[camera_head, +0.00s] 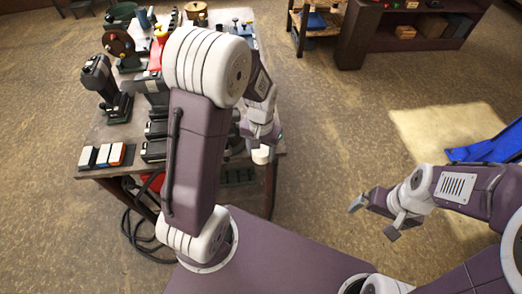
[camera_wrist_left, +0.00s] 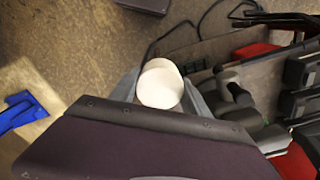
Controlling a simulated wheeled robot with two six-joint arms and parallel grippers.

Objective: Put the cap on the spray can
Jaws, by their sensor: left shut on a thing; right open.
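My left gripper (camera_head: 262,145) is shut on a white, round, short cylinder, which looks like the cap (camera_head: 261,155). It hangs near the right edge of the workbench, below the wrist. In the left wrist view the white cap (camera_wrist_left: 160,85) sits between the two grey fingers of the left gripper (camera_wrist_left: 160,97), its round end facing the camera. My right gripper (camera_head: 374,218) is open and empty, over the floor right of the bench. I cannot make out the spray can; my left arm hides part of the bench.
The workbench (camera_head: 97,132) is crowded with tools, machines and dark boxes. Sharpening blocks (camera_head: 107,155) lie at its front left. Black cables (camera_head: 135,235) hang below it. A blue object (camera_head: 490,147) rests on a pale mat (camera_head: 425,125) at right. A shelf (camera_head: 430,42) stands behind.

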